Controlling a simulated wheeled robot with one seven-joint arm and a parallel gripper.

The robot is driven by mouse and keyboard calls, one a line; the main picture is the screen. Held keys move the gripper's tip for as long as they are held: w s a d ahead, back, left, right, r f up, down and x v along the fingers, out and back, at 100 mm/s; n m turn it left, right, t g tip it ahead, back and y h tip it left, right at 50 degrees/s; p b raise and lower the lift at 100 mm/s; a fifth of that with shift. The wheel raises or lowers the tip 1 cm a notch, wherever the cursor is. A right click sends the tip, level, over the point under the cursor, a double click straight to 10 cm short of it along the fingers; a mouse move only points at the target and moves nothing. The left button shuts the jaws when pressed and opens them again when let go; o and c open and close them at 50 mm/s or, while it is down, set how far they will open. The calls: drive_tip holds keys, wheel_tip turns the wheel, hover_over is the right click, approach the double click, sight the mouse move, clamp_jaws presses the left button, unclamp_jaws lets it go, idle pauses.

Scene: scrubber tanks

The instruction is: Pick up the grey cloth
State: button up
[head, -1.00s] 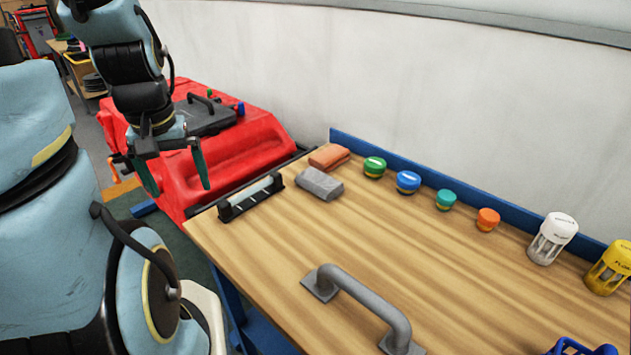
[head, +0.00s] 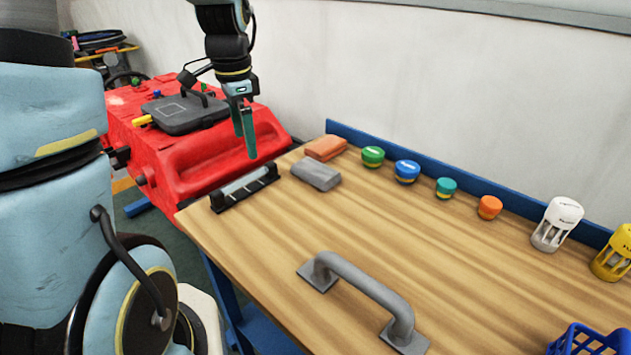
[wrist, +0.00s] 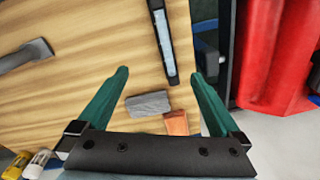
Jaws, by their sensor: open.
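The grey cloth (head: 316,174) lies folded on the wooden table near its far left end, just in front of an orange cloth (head: 325,148). In the wrist view the grey cloth (wrist: 148,104) shows between the fingers, with the orange cloth (wrist: 176,123) beside it. My gripper (head: 246,146) has green fingers and hangs above and left of the grey cloth in the head view, apart from it. In the wrist view my gripper (wrist: 158,75) is open and empty, its fingers wide apart.
A black bar holder (head: 244,187) lies left of the grey cloth. Several coloured caps, starting with a green one (head: 373,157), line the blue back edge. A grey handle (head: 362,290) stands at the front. The red machine (head: 190,150) is beyond the table. The middle table is clear.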

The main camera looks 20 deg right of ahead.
drive_tip(key=d+m+b, duration=0.1)
drive_tip(key=d+m, duration=0.6)
drive_tip(key=d, duration=0.1)
drive_tip(key=m+b, duration=0.2)
drive_tip(key=m, duration=0.5)
hover_over(318, 170)
drive_tip(key=f, duration=0.1)
drive_tip(key=shift+g, duration=0.4)
drive_tip(key=f, duration=0.3)
drive_tip(key=f+p, duration=0.1)
drive_tip(key=f, duration=0.1)
drive_tip(key=shift+s+d, duration=0.15)
drive_tip(key=shift+s, duration=0.15)
drive_tip(key=shift+w+f+p, duration=0.2)
drive_tip(key=shift+f+p, duration=0.3)
drive_tip(key=shift+f, duration=0.9)
drive_tip(key=shift+w+f+p, duration=0.15)
drive_tip(key=shift+f+p, duration=0.3)
drive_tip(key=shift+f, duration=0.9)
drive_tip(key=c, duration=1.2)
wheel_tip(318, 170, up, 10)
drive_tip(key=shift+r+b, duration=0.1)
drive_tip(key=shift+b, duration=0.85)
